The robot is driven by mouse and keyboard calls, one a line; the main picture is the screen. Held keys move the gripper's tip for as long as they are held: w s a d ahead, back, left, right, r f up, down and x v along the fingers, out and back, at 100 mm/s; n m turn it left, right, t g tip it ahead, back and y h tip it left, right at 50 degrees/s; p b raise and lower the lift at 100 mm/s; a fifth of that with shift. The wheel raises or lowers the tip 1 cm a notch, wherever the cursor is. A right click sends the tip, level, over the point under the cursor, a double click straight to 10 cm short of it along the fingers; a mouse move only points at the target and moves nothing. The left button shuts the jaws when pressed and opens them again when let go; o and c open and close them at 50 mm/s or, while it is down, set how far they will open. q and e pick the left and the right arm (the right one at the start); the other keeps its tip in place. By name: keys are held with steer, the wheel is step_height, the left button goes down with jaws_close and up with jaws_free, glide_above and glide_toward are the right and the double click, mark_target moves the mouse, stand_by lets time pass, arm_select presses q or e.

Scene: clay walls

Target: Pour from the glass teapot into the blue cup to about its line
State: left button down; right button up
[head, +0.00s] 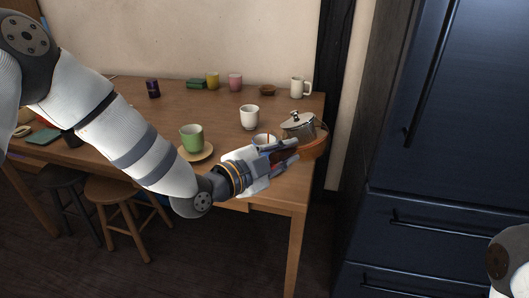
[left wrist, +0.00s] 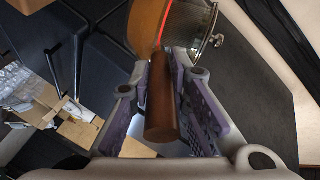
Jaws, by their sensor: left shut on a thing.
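The glass teapot (head: 299,124), with a metal lid and brown liquid, is at the table's right corner in the head view. My left gripper (head: 287,151) is shut on its brown handle (left wrist: 160,95), which lies between the fingers in the left wrist view. The teapot's glass body (left wrist: 190,22) shows at the top there. A pale cup (head: 262,139) is just left of the teapot, partly hidden by my gripper. A thin orange-red streak stands at this cup; I cannot tell if it is pouring liquid. Its blue colour and line cannot be made out. My right gripper is out of view.
A green cup (head: 191,138) on a saucer and a white cup (head: 249,117) stand nearby on the wooden table (head: 225,106). A white mug (head: 297,88), a brown bowl (head: 267,90) and several other items line the back. A dark blue fridge (head: 450,130) stands right.

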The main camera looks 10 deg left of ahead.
arm_select(q)
steer(key=shift+r, duration=0.1)
stand_by(0.4)
steer(key=shift+r, duration=0.15)
stand_by(0.8)
